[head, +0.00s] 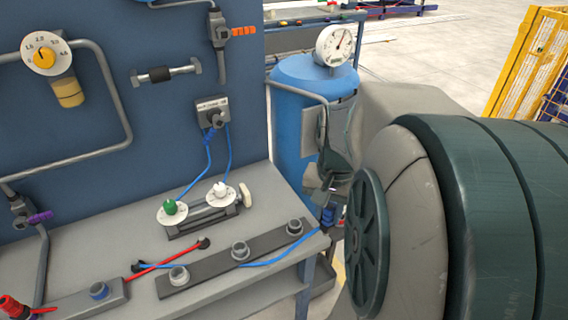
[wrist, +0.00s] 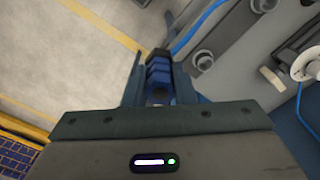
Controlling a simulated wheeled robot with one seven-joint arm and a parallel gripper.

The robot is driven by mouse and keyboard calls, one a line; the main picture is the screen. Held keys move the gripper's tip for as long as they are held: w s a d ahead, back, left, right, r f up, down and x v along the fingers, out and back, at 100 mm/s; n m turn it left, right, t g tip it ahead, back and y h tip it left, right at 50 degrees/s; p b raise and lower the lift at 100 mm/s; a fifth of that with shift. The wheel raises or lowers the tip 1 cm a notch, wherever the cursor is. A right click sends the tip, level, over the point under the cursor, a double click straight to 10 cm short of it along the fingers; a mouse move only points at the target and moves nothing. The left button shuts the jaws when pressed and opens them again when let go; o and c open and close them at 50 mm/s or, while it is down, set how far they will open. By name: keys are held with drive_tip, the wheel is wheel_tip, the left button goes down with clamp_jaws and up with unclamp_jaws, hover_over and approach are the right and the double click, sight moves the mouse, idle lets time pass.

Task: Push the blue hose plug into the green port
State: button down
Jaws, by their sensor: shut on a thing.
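My gripper (wrist: 158,80) is shut on the blue hose plug (wrist: 159,72), which sits between the two fingers in the wrist view. In the head view my gripper (head: 330,200) is small and partly dark, just off the bench's right end. The blue hose (head: 285,258) runs along the bench towards it. Grey ports stand on a dark strip: a left one (head: 179,275), a middle one (head: 240,250) and a right one (head: 294,226), nearest my gripper. The plug is apart from them.
A white knob (head: 220,189) stands beside the green one. A blue tank (head: 297,140) with a gauge stands behind. Bare floor (wrist: 60,60) shows beside the bench.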

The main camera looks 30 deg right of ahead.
drive_tip(key=shift+r, duration=0.15)
drive_tip(key=shift+r+p, duration=3.3)
drive_tip(key=shift+r, duration=0.6)
